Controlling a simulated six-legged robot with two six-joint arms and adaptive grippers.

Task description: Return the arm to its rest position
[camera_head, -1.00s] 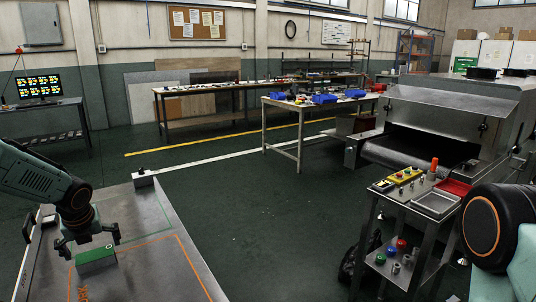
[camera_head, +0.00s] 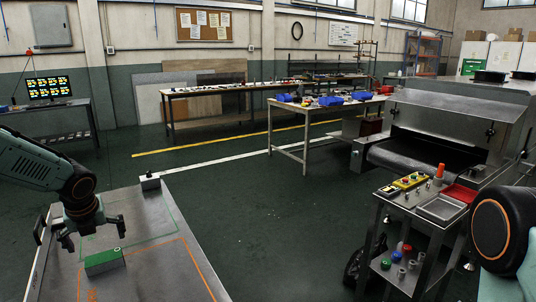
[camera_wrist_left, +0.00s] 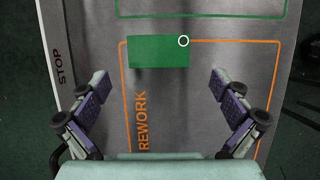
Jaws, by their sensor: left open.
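My left gripper (camera_head: 94,238) is open and empty above the near-left metal table. Its two fingers stand wide apart in the left wrist view (camera_wrist_left: 158,98). A green block (camera_head: 104,261) lies on the table, apart from the fingers. In the left wrist view the block (camera_wrist_left: 158,52) sits ahead of the fingertips, across the top line of the orange REWORK outline. A small white ring shows at its upper right corner. My right gripper is not in view; only a dark, orange-ringed joint of my right arm shows at the right edge.
The metal table (camera_head: 185,225) carries a green outline, an orange outline and a small box (camera_head: 150,181) at its far corner. A steel cart (camera_head: 405,222) with buttons and a red tray stands at right before the dryer (camera_head: 430,130). Green floor lies open between.

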